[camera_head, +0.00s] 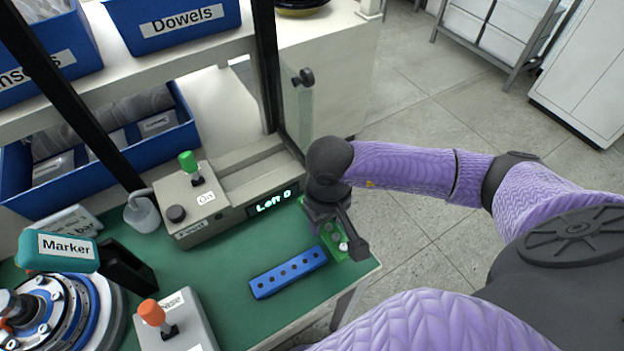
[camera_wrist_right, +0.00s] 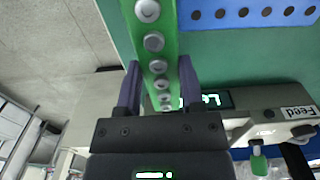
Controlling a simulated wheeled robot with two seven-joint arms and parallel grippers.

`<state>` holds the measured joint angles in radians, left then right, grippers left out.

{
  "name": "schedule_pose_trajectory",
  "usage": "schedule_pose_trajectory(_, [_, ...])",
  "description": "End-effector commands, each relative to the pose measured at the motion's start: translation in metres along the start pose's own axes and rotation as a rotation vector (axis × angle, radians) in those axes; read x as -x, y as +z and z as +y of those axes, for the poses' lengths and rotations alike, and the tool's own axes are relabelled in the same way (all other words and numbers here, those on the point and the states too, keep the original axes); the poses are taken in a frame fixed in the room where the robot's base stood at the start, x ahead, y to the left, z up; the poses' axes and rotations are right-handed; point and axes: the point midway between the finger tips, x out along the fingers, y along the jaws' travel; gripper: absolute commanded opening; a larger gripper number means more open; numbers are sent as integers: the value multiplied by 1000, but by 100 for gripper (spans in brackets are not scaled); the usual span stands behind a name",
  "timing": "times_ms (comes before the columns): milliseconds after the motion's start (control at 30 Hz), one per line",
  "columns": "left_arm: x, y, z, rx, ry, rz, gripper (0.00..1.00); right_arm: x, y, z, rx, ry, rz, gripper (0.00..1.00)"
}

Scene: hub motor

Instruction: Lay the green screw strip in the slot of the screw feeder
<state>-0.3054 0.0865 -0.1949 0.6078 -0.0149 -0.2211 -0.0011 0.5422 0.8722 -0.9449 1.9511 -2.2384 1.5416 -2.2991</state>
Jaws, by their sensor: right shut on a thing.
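The green screw strip (camera_head: 333,240) is near the right edge of the green table, mostly hidden under my right gripper (camera_head: 338,232). In the right wrist view the strip (camera_wrist_right: 155,58) shows a row of several silver screws and runs between the two fingers of my right gripper (camera_wrist_right: 158,85), which is shut on it. I cannot tell whether the strip touches the table. The beige screw feeder (camera_head: 220,215) stands left of the gripper, with a lit display and a long body behind; it also shows in the right wrist view (camera_wrist_right: 270,104). Its slot is not clear. My left gripper is out of view.
A blue strip with holes (camera_head: 288,273) lies on the green table (camera_head: 235,298) just left of the gripper. A box with an orange lever (camera_head: 174,325) and a round hub motor (camera_head: 55,312) are at the front left. Blue bins (camera_head: 170,30) sit behind. A dark post stands behind the feeder.

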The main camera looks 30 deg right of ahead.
Motion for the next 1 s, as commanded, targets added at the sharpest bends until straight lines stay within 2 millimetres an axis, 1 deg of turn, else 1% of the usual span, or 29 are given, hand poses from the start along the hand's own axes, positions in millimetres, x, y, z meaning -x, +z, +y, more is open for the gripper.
schedule_pose_trajectory(200, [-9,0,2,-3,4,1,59,-39,1,-1,-1,-1,-3,0])
schedule_pose_trajectory(267, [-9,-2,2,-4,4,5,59,-42,0,0,0,-1,0,0])
schedule_pose_trajectory(433, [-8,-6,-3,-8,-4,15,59,-40,0,0,0,-1,1,0])
schedule_pose_trajectory(533, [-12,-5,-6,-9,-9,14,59,-43,0,0,0,-1,1,0])
schedule_pose_trajectory(567, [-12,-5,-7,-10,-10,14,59,-44,0,0,0,-1,0,51])
schedule_pose_trajectory(600, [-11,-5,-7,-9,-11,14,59,-42,0,0,0,-1,0,59])
schedule_pose_trajectory(667, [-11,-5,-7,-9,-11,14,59,-42,0,0,0,-1,0,72])
schedule_pose_trajectory(700, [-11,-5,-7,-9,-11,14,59,-42,0,0,0,-1,0,81])
schedule_pose_trajectory(733, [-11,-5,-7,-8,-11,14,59,-42,0,0,0,-1,0,84])
schedule_pose_trajectory(1000, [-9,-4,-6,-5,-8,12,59,-40,0,0,0,-1,1,84])
